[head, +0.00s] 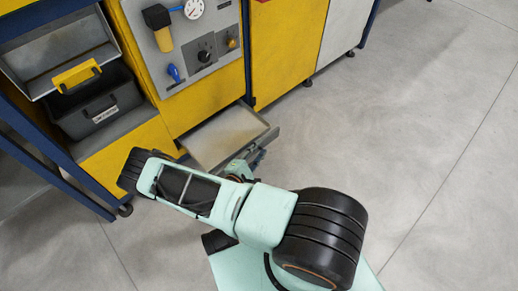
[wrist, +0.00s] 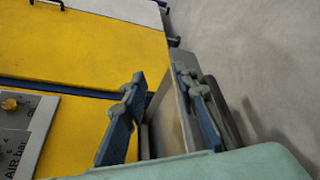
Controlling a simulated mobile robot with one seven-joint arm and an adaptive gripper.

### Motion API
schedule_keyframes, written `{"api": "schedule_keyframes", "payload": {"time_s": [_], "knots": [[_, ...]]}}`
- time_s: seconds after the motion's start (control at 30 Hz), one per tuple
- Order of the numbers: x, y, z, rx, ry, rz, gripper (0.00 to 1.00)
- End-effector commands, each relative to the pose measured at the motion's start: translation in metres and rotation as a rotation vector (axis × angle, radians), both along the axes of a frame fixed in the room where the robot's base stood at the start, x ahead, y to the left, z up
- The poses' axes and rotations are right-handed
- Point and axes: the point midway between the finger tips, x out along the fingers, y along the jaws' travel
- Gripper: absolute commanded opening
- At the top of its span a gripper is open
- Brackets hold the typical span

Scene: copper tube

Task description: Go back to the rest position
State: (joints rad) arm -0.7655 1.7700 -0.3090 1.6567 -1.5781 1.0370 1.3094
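My gripper (head: 257,158) is low, beside the front right end of a pulled-out drawer (head: 226,137), and my arm hides part of it in the head view. In the wrist view my gripper (wrist: 160,108) has its two blue-grey fingers wide apart. Part of the drawer (wrist: 167,125) shows between and behind the fingers. I cannot tell whether a finger touches it. I see nothing held. The drawer's visible inside looks empty. No copper tube shows in either view.
The yellow cabinet (head: 288,50) stands behind the drawer, with a grey gauge panel (head: 190,50). A blue-framed rack at left holds a dark bin (head: 92,103) and a grey bin (head: 55,50). The concrete floor (head: 400,120) to the right is clear.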

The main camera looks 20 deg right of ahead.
Motion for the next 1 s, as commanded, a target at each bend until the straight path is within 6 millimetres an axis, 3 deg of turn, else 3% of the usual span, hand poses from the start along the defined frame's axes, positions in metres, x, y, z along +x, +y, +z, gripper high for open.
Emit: {"api": "schedule_keyframes", "payload": {"time_s": [0.77,0.87,1.0], "knots": [[0.0,0.0,0.011,0.004,-0.001,-0.007,0.27],[0.006,0.001,0.026,0.012,-0.023,-0.035,0.27],[0.019,0.002,0.072,0.042,-0.081,-0.13,0.27]]}}
